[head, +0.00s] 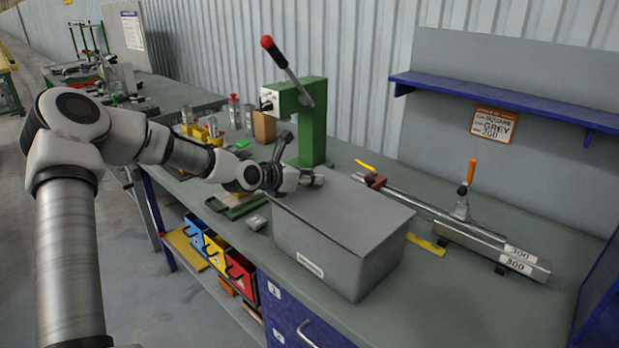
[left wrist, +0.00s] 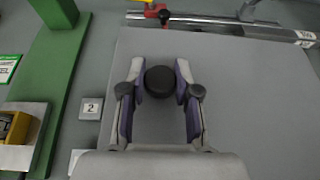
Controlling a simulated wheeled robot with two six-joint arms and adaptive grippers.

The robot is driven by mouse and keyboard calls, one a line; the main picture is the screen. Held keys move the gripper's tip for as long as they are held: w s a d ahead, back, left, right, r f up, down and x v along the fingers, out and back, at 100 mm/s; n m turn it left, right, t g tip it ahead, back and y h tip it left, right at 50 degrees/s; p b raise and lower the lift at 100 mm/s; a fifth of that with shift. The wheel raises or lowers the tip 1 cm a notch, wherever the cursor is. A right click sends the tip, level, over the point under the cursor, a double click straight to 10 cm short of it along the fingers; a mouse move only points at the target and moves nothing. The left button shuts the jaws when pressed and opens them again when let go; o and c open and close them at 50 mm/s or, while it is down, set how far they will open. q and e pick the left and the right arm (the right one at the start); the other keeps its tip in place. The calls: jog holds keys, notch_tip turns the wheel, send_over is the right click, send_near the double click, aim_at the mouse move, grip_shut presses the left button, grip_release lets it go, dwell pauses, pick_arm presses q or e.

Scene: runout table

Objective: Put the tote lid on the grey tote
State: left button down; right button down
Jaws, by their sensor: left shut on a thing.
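The grey tote (head: 316,255) stands on the bench near its front edge, with a pale label on its front. The flat grey tote lid (head: 350,220) lies over the top of the tote and looks level, its edges in line with the rim. I cannot tell whether a thin gap is left beneath it. My left gripper (head: 312,180) is at the lid's far left part. In the left wrist view its two fingers are shut on the lid's round black knob (left wrist: 160,82), above the lid's grey surface (left wrist: 255,100). The tote's inside is hidden. My right gripper is out of view.
A green lever press (head: 313,120) stands behind the tote. A rail with a red stop and orange-handled clamp (head: 463,203) lies to the right, beside a yellow strip (head: 427,244). Coloured bins (head: 218,252) sit below the bench at left. The bench's right front is clear.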

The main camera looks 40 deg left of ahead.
pick_arm(q)
jog(key=shift+f+b, duration=0.3)
jog(key=shift+b, duration=0.05)
jog(key=c, duration=0.8)
grip_release()
jog(key=shift+o, duration=0.2)
notch_tip(320, 180, up, 10)
